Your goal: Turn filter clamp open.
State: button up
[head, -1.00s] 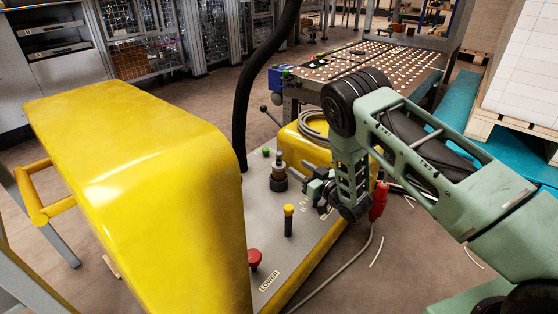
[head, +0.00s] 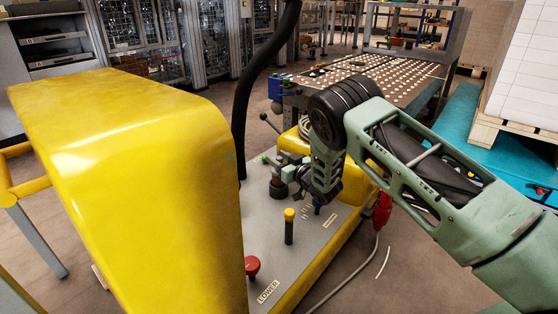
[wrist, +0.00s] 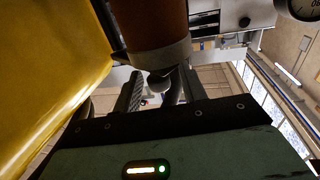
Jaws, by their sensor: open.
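In the wrist view, a brown cylinder with a grey collar (wrist: 158,52) hangs large at the top of the picture, apparently the filter. A small rounded grey part, perhaps the clamp's handle, shows below the collar between the fingers. My gripper (head: 288,175) is right beside the filter, on its right side. In the wrist view my gripper (wrist: 160,82) is open, with its fingers around or just before that rounded part; I cannot tell whether they touch it.
The big yellow hood (head: 130,180) stands close on the left. A black hose (head: 250,90) rises behind the filter. A yellow-topped post (head: 289,225) and a red button (head: 252,267) stand in front.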

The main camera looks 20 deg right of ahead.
grip_shut()
jog(key=shift+w+a+r+m+t+h+p, duration=0.15)
jog(key=shift+a+m+t+h+p, duration=0.35)
jog(key=shift+h, duration=0.3)
jog(key=shift+w+a+m+t+h, duration=0.15)
jog(key=shift+m+h, duration=0.4)
jog(key=shift+h, duration=0.2)
jog(key=shift+w+a+m+t+h, duration=0.1)
jog(key=shift+m+t+h, duration=0.05)
jog(key=shift+m+h, duration=0.5)
grip_release()
jog(key=shift+p, duration=0.3)
jog(key=s+d+p, duration=0.1)
jog(key=s+p, duration=0.3)
jog(key=s, duration=0.3)
jog(key=shift+s+d+p, duration=0.15)
jog(key=shift+s+p, duration=0.05)
jog(key=shift+p, duration=0.1)
